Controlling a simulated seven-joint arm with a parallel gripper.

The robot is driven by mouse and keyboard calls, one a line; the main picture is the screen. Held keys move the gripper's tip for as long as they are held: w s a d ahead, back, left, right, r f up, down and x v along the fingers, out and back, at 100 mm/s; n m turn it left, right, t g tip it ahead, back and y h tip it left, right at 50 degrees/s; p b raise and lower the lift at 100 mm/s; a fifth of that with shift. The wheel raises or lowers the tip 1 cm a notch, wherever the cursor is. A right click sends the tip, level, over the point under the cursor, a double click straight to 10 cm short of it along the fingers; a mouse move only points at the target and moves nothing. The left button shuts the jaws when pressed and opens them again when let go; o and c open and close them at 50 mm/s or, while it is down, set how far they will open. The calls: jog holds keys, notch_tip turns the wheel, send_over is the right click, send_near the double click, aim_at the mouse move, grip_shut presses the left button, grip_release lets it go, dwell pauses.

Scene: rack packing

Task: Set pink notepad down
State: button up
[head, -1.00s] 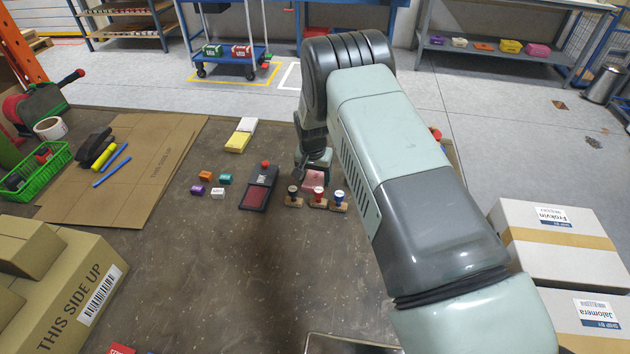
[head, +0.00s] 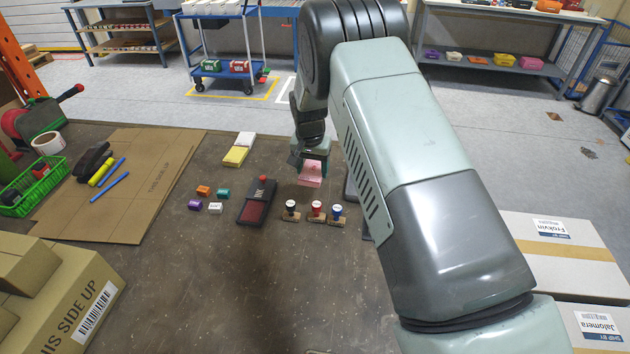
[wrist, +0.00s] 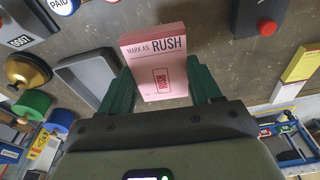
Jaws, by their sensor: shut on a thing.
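The pink notepad (head: 311,170), printed "MARK AS RUSH", is held by my gripper (head: 311,157) beyond the row of stamps. In the wrist view the notepad (wrist: 153,48) sits between the two green fingers of my gripper (wrist: 162,84), which are shut on its sides. Its printed face is toward the wrist camera. The notepad appears raised over the brown table (head: 200,270), but I cannot tell how large the gap is.
Three handled stamps (head: 316,209) stand nearer. A dark stamp pad (head: 257,203) and several small coloured blocks (head: 203,191) lie left. Yellow and white notepads (head: 239,149) lie farther left. A grey tray (wrist: 88,75) is beside the gripper. Bare table shows left of the gripper.

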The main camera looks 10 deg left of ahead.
jog(key=w+d+r, duration=0.1)
jog(key=w+d, duration=0.3)
jog(key=d, duration=0.3)
jog(key=w+d+r, duration=0.1)
jog(key=w+d, duration=0.2)
jog(key=d, duration=0.5)
jog(key=shift+n, duration=0.3)
jog(key=f, duration=0.5)
jog(key=shift+w+d+f, duration=0.1)
jog(key=shift+w+f, duration=0.1)
jog(key=shift+f, duration=2.2)
jog(key=shift+f, duration=0.15)
jog(key=o, duration=0.8)
